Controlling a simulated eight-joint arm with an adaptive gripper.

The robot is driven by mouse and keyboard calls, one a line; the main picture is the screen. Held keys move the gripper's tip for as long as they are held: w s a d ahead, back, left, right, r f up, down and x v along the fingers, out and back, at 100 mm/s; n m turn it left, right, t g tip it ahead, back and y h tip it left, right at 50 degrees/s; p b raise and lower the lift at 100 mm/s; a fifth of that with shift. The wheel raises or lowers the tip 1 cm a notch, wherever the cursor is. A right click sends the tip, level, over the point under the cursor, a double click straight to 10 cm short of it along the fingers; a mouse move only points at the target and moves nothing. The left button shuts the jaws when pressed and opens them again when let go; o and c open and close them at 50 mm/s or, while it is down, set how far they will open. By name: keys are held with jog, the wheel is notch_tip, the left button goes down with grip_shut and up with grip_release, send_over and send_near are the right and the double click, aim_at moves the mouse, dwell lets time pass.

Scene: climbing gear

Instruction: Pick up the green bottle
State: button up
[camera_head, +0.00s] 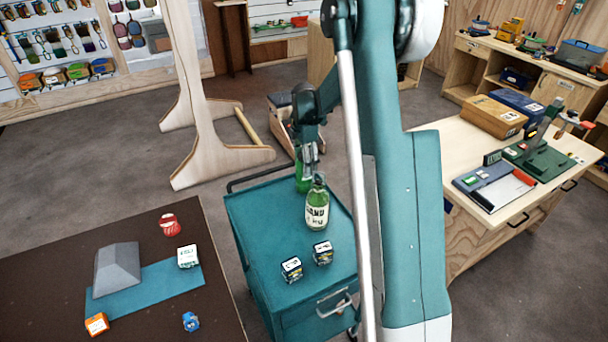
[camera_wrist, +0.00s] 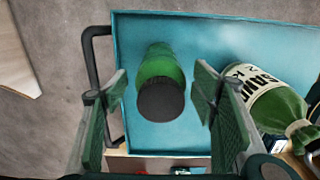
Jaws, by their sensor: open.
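A plain green bottle (camera_wrist: 161,62) with a dark cap stands upright on the teal cart top. In the wrist view it appears between the two fingers of my gripper (camera_wrist: 160,88), which is open, with a gap visible on both sides. In the head view this green bottle (camera_head: 302,183) is partly hidden by my gripper (camera_head: 307,152), which is over it from above. In the wrist view this labelled bottle (camera_wrist: 268,100) is to the right, outside the right finger.
The teal cart (camera_head: 255,228) also bears two small dark boxes (camera_head: 291,269) near its front. A rail (camera_head: 262,177) runs along its back-left edge. A dark table (camera_head: 40,290) is at left; a wooden workbench (camera_head: 450,150) is at right.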

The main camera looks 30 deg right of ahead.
aim_at(303, 186)
jog(key=shift+f, duration=1)
jog(key=shift+f, duration=0.1)
jog(key=shift+f, duration=2.55)
jog(key=shift+c, duration=0.2)
jog(key=c, duration=1.1)
